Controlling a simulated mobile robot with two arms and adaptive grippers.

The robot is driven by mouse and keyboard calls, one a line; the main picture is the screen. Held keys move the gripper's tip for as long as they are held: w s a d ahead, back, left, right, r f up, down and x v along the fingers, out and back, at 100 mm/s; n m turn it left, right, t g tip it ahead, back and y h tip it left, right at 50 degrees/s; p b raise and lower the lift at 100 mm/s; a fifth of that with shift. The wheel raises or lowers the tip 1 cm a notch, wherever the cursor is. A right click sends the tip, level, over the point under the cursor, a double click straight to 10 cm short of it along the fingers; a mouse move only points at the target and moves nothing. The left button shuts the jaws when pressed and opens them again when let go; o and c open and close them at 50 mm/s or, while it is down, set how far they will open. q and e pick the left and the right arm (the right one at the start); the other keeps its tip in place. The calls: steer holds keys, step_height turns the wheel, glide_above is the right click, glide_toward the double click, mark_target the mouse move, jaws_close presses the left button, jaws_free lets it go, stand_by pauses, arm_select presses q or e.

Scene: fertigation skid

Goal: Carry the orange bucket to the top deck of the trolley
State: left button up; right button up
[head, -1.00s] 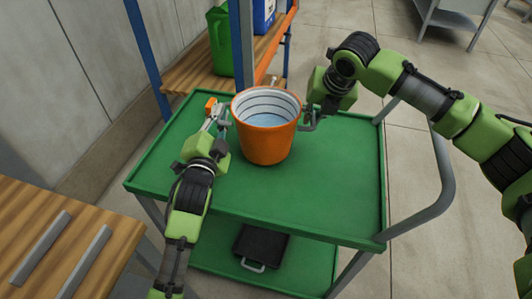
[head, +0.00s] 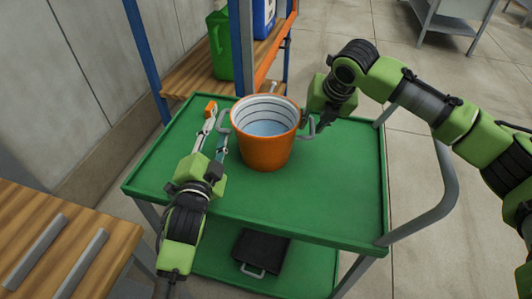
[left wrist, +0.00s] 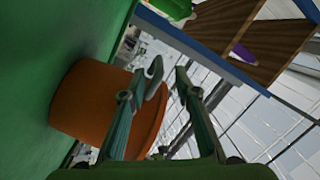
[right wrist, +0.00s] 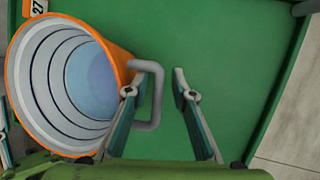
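The orange bucket (head: 265,153) stands upright on the green top deck (head: 330,190) of the trolley, with pale blue liquid inside. Grey handles stick out at its left (head: 223,121) and right (head: 309,128). My left gripper (head: 213,133) is open on the bucket's left side; the left wrist view shows its spread fingers (left wrist: 158,80) near the grey handle. My right gripper is open at the right handle; in the right wrist view its fingers (right wrist: 155,80) are apart, with the handle (right wrist: 156,98) beside the left finger. In the head view its fingertips are mostly hidden.
An orange tag (head: 211,108) stands at the deck's far left. A black case (head: 261,250) lies on the lower deck. A wooden shelf with a green canister (head: 220,45) stands behind, and a wooden bench (head: 65,240) at lower left. The deck's front right is clear.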

steer(key=shift+r, duration=0.2)
arm_select(q)
steer(key=s, duration=0.3)
steer(key=shift+s+a, duration=0.15)
steer(key=shift+s, duration=0.05)
arm_select(e)
steer(key=v, duration=1.1)
steer(key=shift+s+r, duration=0.3)
